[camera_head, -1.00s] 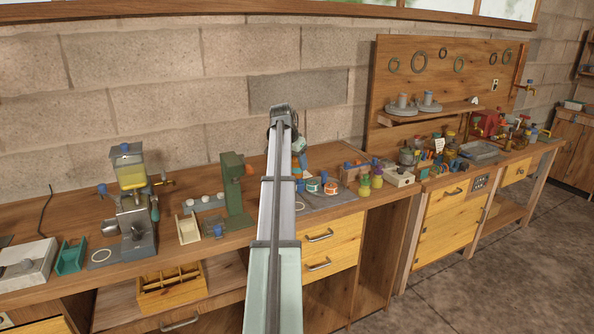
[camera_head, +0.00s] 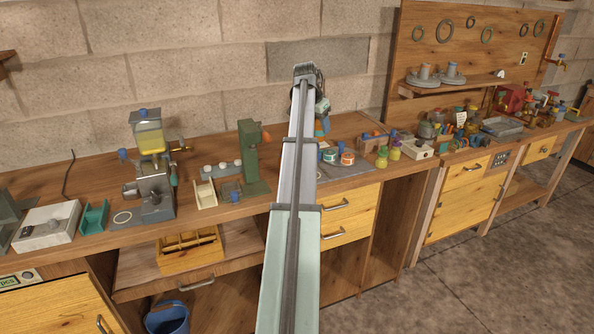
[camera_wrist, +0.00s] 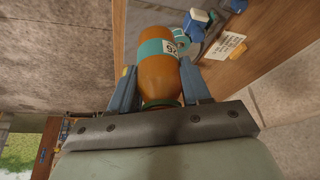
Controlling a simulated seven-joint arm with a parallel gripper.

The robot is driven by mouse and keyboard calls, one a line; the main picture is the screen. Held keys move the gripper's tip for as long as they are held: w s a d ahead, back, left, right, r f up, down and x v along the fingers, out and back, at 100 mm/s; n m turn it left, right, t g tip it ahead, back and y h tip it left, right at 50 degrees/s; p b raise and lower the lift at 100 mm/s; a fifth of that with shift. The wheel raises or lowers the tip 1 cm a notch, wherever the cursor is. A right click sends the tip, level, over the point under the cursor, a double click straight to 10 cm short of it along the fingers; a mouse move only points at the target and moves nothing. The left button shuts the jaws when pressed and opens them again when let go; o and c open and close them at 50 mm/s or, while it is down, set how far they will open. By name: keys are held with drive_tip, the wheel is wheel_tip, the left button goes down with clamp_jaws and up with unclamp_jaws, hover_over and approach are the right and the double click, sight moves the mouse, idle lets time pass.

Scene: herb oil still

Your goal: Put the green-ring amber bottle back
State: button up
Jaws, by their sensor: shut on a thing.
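My gripper (camera_wrist: 158,78) is shut on the amber bottle (camera_wrist: 166,72) in the wrist view, with one blue finger on each side. In the head view my arm hides most of the gripper and the bottle, above the bench (camera_head: 100,180) near the wall.
In the wrist view, blue-and-white items (camera_wrist: 197,22) and a paper tag (camera_wrist: 225,46) lie beyond the bottle. In the head view, a green press (camera_head: 252,160) stands left of my arm.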

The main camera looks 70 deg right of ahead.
drive_tip(key=w+a+f+n+t+y, duration=0.3)
drive_tip(key=w+a+f+n+t, duration=0.35)
drive_tip(key=n, duration=1.15)
drive_tip(key=shift+g, duration=0.35)
drive_tip(key=shift+w+a+f, duration=0.15)
drive_tip(key=shift+f, duration=1.45)
drive_tip(key=shift+w+a+f, duration=0.15)
drive_tip(key=shift+f, duration=1.4)
drive_tip(key=shift+w+a+f, duration=0.15)
drive_tip(key=shift+f, duration=1.45)
drive_tip(key=shift+f, duration=0.1)
drive_tip(key=o, duration=1.2)
drive_tip(key=v, duration=1.2)
drive_tip(key=shift+a, duration=0.15)
